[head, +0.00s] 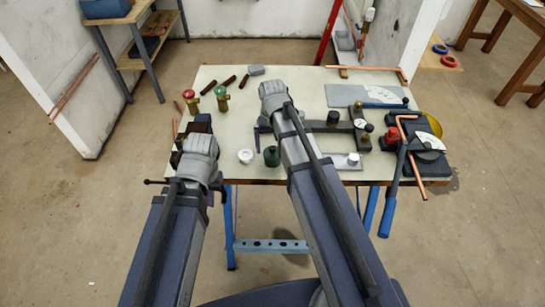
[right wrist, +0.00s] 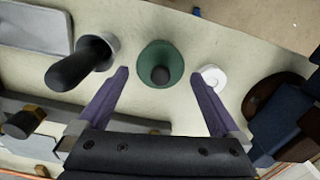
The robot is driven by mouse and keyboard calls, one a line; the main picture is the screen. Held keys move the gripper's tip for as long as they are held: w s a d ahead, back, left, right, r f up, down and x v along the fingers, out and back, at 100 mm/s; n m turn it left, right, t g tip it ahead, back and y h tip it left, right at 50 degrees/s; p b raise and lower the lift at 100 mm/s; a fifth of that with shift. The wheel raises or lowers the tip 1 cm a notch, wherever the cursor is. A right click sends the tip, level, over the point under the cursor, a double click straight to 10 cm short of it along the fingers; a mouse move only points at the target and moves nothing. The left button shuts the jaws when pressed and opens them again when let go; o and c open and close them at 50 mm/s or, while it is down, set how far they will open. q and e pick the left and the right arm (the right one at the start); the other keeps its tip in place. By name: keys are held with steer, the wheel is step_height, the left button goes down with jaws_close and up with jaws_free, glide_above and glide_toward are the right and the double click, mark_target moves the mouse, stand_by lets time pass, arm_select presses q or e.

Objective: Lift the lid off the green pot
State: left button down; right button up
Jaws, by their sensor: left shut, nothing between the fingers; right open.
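The green pot (head: 272,158) is a small dark green round piece near the front edge of the workbench. In the right wrist view the green pot (right wrist: 147,81) shows from above, with a dark round knob (right wrist: 160,74) in its middle. A seam between lid and pot cannot be made out. My right gripper (right wrist: 160,76) is open, its two purple fingers to either side of the pot with gaps, not touching it. Its height above the pot is hard to tell. My left gripper (head: 196,143) is over the left front of the bench; its fingers are mostly hidden.
A white round piece (head: 245,156) sits close beside the pot; it also shows in the right wrist view (right wrist: 212,77). A black-handled piece (right wrist: 85,65) stands on the pot's other side.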

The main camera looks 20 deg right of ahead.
steer(key=shift+f, duration=0.65)
steer(key=shift+r, duration=0.1)
steer(key=c, duration=1.2)
